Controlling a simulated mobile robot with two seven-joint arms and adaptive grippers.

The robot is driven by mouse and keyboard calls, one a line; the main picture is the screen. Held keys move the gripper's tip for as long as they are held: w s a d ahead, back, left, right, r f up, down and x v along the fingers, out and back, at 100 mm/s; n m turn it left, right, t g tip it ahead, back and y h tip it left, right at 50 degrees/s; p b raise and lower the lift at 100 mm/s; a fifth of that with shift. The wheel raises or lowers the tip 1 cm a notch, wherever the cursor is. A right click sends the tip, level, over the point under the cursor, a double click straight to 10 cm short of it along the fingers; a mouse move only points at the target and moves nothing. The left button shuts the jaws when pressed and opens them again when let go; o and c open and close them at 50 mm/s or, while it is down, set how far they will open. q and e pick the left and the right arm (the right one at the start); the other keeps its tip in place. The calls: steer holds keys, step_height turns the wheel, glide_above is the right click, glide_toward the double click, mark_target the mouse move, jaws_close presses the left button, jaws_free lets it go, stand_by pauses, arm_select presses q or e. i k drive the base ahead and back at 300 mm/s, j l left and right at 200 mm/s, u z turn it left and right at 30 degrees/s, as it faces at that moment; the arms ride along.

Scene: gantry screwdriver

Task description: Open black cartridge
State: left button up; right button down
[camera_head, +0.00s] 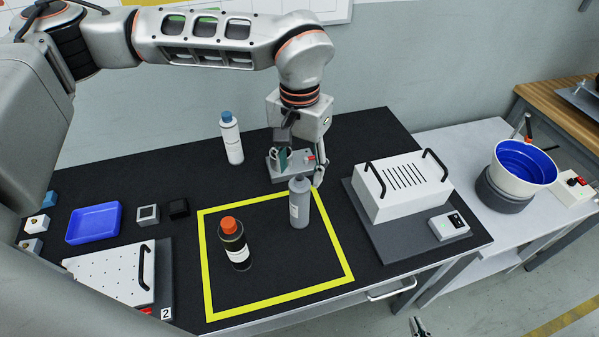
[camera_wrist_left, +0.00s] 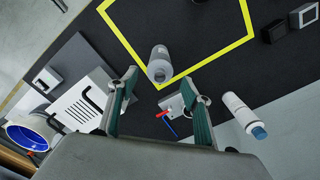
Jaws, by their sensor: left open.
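The black cartridge (camera_head: 236,252), a dark bottle with an orange cap and white label, stands upright inside the yellow square (camera_head: 207,262). Its cap is on. It does not show in the left wrist view. My left gripper (camera_head: 301,165) is open, behind and to the right of the black cartridge. A grey bottle (camera_head: 300,210) stands just in front of it; in the left wrist view this bottle (camera_wrist_left: 160,66) lies beyond the open fingers. My right gripper (camera_head: 418,326) shows only as small dark tips at the bottom edge.
A small fixture (camera_head: 281,178) with a red part stands under my left gripper. A blue-capped white bottle (camera_head: 232,140) is behind. A white box (camera_head: 404,190) with black handles is to the right. A blue tray (camera_head: 94,223) and small blocks are left.

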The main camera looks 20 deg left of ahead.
mark_target(235, 243)
steer(key=k, duration=1)
